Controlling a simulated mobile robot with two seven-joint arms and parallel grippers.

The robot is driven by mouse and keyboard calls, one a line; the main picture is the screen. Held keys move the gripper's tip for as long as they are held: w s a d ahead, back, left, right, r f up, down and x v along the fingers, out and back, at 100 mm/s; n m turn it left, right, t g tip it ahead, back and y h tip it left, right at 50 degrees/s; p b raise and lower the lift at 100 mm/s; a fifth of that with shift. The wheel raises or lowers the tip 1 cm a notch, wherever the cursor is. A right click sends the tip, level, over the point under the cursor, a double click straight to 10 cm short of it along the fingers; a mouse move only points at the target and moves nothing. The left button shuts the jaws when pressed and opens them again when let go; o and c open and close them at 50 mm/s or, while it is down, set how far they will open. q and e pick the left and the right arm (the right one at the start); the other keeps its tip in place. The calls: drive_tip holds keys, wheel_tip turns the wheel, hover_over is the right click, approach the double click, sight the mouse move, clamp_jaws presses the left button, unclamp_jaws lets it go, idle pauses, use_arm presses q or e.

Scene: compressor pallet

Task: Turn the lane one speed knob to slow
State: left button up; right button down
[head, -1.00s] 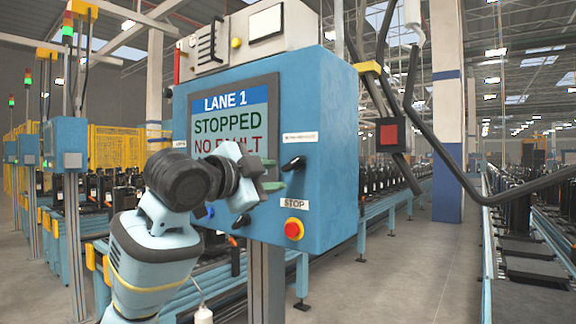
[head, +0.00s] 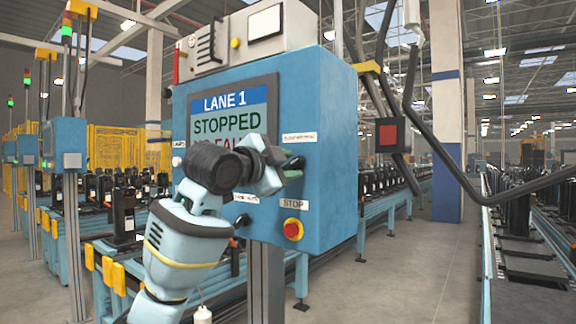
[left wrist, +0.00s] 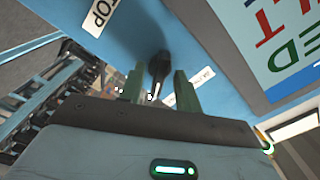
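The lane one panel is a blue box (head: 330,150) whose screen (head: 222,115) reads "LANE 1" and "STOPPED". A black knob (head: 297,162) sits on its front under a small label (head: 299,137) too small to read, and my left gripper (head: 286,174) partly hides it. In the left wrist view the black knob (left wrist: 158,66) points toward the gap between the green fingertips of my left gripper (left wrist: 158,88). The fingers are apart, one on each side of the knob, with visible gaps. My right gripper is out of view.
Below the knob are a STOP label (head: 293,204) and a red stop button (head: 293,229) on yellow. Another black knob (head: 242,220) sits lower left.

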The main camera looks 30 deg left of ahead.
use_arm(q)
drive_tip(key=shift+w, duration=0.15)
drive_tip(key=shift+c, duration=0.2)
drive_tip(key=c, duration=0.6)
drive_tip(key=shift+o, duration=0.2)
